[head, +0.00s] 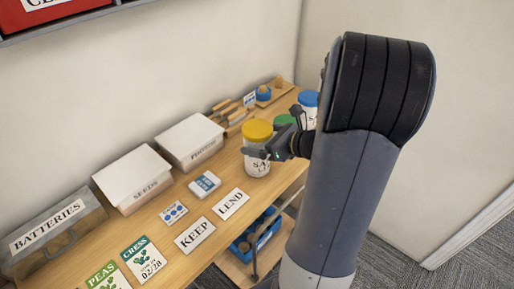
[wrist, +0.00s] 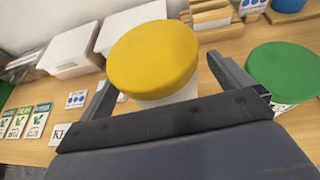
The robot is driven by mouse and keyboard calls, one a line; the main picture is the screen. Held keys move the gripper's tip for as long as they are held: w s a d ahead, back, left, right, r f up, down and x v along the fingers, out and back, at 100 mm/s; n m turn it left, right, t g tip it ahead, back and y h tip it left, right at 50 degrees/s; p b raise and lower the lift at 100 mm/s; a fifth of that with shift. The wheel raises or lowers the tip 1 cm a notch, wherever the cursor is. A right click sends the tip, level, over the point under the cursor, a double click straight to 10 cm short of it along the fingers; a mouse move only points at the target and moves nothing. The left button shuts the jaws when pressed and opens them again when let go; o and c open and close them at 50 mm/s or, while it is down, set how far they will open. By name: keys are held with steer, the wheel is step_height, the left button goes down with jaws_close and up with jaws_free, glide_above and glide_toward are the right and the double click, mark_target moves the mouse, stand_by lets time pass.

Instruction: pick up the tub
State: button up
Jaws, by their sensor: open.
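A white tub with a yellow lid (head: 258,131) stands upright on the wooden bench; its label, starting "SA", is partly hidden by my gripper. My gripper (head: 270,145) is open at the tub's right side. In the wrist view the yellow lid (wrist: 153,57) lies between my two spread fingers, one on each side, and some white body shows below it. I cannot tell whether a finger touches the tub. A green-lidded tub (head: 285,121) stands just behind my gripper, and its lid shows right of my right finger (wrist: 287,72). A blue-lidded tub (head: 309,98) is farther back, partly behind my arm.
White boxes marked seeds (head: 132,180) and another white box (head: 190,143) line the wall, with a batteries bin (head: 55,228) at left. Keep (head: 194,235) and lend (head: 231,204) cards and seed packets lie in front. Wooden blocks (head: 228,112) sit behind. A blue crate (head: 258,238) is below.

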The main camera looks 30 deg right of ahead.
steer(key=shift+x, duration=1)
steer(key=shift+c, duration=0.6)
steer(key=c, duration=1.9)
steer(key=shift+r, duration=0.15)
steer(key=shift+c, duration=0.6)
steer(key=shift+r, duration=0.1)
